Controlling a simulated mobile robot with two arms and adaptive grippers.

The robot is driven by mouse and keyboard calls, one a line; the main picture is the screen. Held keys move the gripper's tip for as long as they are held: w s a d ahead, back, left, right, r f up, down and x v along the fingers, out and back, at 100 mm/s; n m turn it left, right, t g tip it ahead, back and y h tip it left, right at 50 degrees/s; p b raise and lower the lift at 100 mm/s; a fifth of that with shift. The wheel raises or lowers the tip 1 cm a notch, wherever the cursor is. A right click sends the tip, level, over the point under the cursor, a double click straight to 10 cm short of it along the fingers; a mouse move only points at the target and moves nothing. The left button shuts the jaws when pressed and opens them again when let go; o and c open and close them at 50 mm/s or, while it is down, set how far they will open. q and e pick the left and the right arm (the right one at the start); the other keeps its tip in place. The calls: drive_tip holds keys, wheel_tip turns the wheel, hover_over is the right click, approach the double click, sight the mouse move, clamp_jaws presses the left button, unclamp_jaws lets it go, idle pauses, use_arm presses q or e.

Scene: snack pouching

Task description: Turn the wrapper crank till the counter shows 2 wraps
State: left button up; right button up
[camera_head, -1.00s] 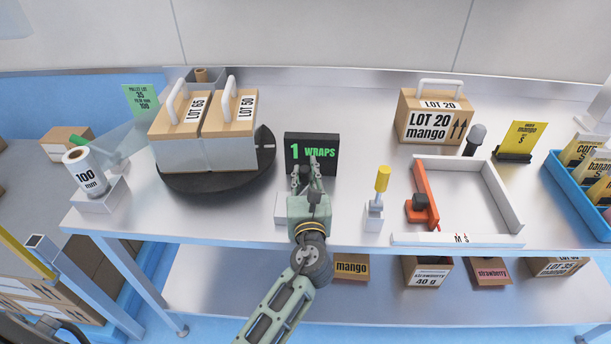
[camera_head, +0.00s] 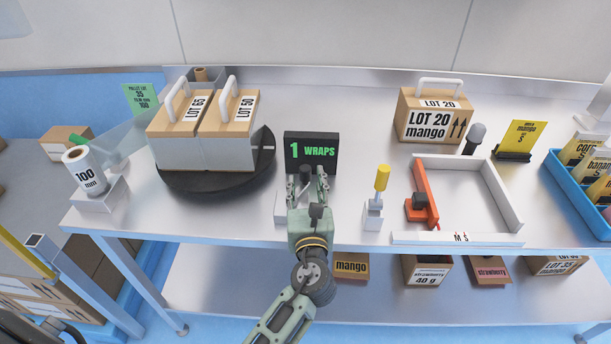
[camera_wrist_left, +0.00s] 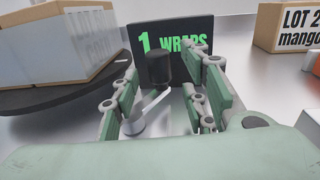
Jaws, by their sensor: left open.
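The black counter (camera_head: 311,146) stands upright on the table and reads "1 WRAPS" in green; it also shows in the left wrist view (camera_wrist_left: 146,43). The crank's black knob (camera_wrist_left: 159,69) sits in front of the counter, on a light arm (camera_wrist_left: 154,104) rising from a grey hub (camera_wrist_left: 132,122). My left gripper (camera_head: 307,180) is open in front of the counter. In the left wrist view its fingers (camera_wrist_left: 160,92) stand apart on both sides of the knob, and I cannot tell whether they touch it. My right gripper is not in view.
A black turntable (camera_head: 235,187) carries two handled cartons, LOT 65 (camera_head: 182,120) and LOT 50 (camera_head: 240,118), left of the crank. A yellow-topped lever (camera_head: 382,178), an orange-sided frame (camera_head: 430,195) and a LOT 20 mango carton (camera_head: 434,118) stand to the right.

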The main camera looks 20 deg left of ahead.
use_arm(q)
drive_tip(key=v, duration=0.8)
drive_tip(key=shift+s+d, duration=0.1)
drive_tip(key=shift+s, duration=0.15)
drive_tip(key=shift+c, duration=0.3)
